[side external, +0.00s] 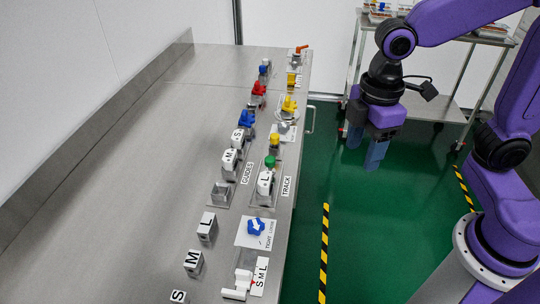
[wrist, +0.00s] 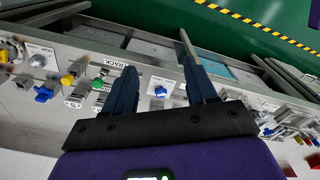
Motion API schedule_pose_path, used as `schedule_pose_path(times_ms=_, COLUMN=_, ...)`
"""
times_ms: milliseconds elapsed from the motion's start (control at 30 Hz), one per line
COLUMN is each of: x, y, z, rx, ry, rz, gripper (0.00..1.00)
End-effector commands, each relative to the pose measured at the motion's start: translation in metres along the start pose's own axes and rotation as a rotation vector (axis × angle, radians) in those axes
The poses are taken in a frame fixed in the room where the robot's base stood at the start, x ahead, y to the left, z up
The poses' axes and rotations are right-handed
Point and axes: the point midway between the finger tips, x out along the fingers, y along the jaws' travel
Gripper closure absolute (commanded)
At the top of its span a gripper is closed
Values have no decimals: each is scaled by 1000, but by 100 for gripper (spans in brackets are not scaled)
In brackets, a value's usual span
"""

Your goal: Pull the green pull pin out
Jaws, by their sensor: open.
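The green pull pin (side external: 270,161) shows as a small round green knob at the right part of the bench, just behind the white block marked L on the TRACK plate. In the wrist view a small green knob (wrist: 97,84) shows left of my left finger, near a yellow one. My gripper (side external: 363,156) hangs out over the green floor, right of the bench edge and apart from the pin. Its two blue fingers point down, are spread and hold nothing. They also show in the wrist view (wrist: 157,50).
A yellow knob (side external: 275,139) stands close behind the pin. Blue, red and yellow fixtures line the bench (side external: 120,200) further back; a blue knob (side external: 256,226) and lettered blocks sit nearer. A metal cart (side external: 440,75) stands behind my arm. The bench's left side is clear.

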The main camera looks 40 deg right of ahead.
Motion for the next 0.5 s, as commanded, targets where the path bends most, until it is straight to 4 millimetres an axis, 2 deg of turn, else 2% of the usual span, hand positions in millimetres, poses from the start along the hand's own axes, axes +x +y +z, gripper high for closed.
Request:
schedule_pose_path(times_ms=33, x=-2, y=16, z=-15, rx=-18, ry=-3, rz=0, gripper=43)
schedule_pose_path(times_ms=200, x=-6, y=65, z=-55, rx=-98, ry=-9, rz=-2, gripper=43)
schedule_pose_path(times_ms=500, x=-2, y=157, z=-103, rx=-234, ry=-16, rz=-7, gripper=43)
